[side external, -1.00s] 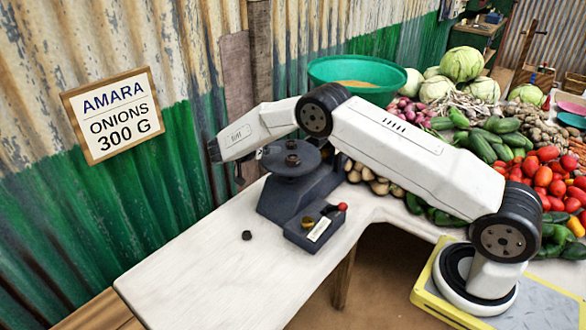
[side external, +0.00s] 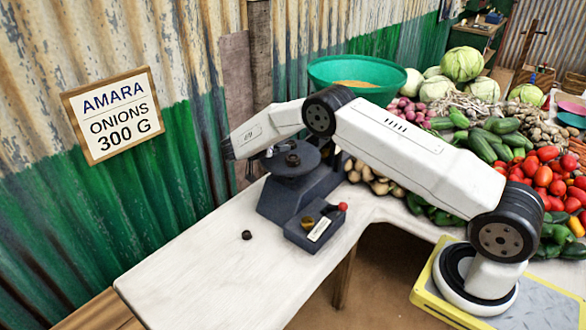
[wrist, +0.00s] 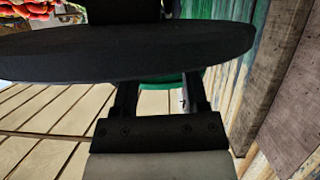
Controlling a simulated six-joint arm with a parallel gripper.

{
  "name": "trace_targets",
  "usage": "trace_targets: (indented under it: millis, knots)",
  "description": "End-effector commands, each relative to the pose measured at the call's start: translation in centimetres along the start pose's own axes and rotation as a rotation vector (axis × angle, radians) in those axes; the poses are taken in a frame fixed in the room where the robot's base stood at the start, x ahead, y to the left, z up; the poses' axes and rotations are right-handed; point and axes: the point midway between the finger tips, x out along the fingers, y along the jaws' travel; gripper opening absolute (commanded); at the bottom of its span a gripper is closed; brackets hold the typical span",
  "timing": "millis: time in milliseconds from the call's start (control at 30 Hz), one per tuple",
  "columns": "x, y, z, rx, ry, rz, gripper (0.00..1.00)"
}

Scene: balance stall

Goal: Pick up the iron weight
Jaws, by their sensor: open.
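A small black weight (side external: 247,235) lies on the bare tabletop in the side view, left of the scale. Another dark round weight (side external: 292,160) sits on the dark pan (side external: 292,171) of the scale. I cannot tell from looks alone which is iron. My gripper (wrist: 160,97) is open, with its two dark fingers apart. Its fingertips are hidden by a broad black disc, which looks like the pan. A dark block at the top of the wrist view is cut off.
A green basin (side external: 362,72) and heaps of vegetables stand behind and right. The corrugated wall (side external: 190,190) is close behind. The tabletop (side external: 205,255) left of the scale is mostly clear.

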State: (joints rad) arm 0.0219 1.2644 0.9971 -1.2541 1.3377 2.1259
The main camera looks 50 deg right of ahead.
Motion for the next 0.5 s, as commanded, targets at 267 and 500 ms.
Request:
trace_targets:
  millis: [267,500]
  knots:
    - [3.0,0.0,-0.1,0.001,-0.001,0.002,0.57]
    - [3.4,0.0,-0.1,0.001,-0.001,0.0,0.57]
